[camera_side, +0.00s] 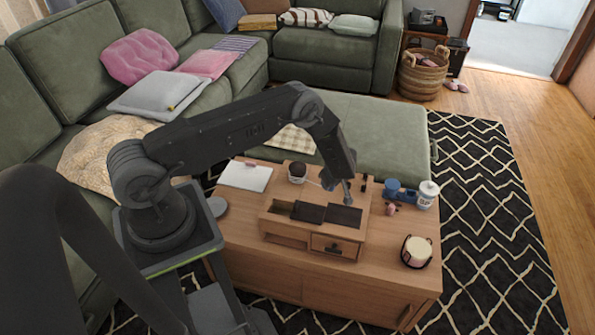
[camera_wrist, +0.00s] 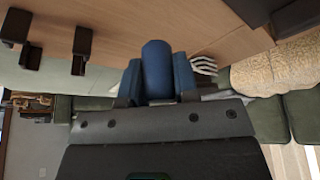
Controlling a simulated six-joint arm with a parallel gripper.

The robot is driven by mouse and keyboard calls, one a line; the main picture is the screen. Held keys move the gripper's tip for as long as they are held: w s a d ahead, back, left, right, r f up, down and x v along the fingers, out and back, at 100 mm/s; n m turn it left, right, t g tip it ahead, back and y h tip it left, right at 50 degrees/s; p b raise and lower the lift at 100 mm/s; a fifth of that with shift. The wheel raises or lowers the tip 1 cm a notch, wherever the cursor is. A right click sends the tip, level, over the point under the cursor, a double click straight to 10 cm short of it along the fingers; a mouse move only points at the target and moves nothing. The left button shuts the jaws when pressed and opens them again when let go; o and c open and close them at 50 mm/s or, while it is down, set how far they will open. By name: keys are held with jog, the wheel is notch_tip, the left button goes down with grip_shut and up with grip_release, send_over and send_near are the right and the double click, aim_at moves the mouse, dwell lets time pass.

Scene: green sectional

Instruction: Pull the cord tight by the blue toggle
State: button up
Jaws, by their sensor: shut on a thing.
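The blue toggle (camera_wrist: 157,68) is a rounded blue piece in the wrist view. My gripper (camera_wrist: 158,80) is shut on it, with one blue-tipped finger on each side. White cord strands (camera_wrist: 204,65) show just right of the fingers in the wrist view; how they join the toggle is hidden. In the side view my gripper (camera_side: 347,194) points down over the back of the wooden organizer (camera_side: 283,226) on the coffee table. The toggle is too small to make out there. A thin pale line, perhaps the cord, runs left of the gripper.
Dark brackets (camera_wrist: 82,42) stand left of the gripper in the wrist view. The table's front left is clear.

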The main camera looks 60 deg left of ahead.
jog(key=shift+w+d, duration=0.1)
jog(key=shift+d, duration=0.15)
jog(key=shift+d, duration=0.15)
dwell(0.3)
jog(key=shift+w+d, duration=0.2)
jog(key=shift+d, duration=0.15)
dwell(0.5)
jog(key=shift+a, duration=0.2)
dwell(0.3)
jog(key=shift+s+a, duration=0.35)
jog(key=shift+a, duration=0.45)
jog(key=shift+r, duration=0.15)
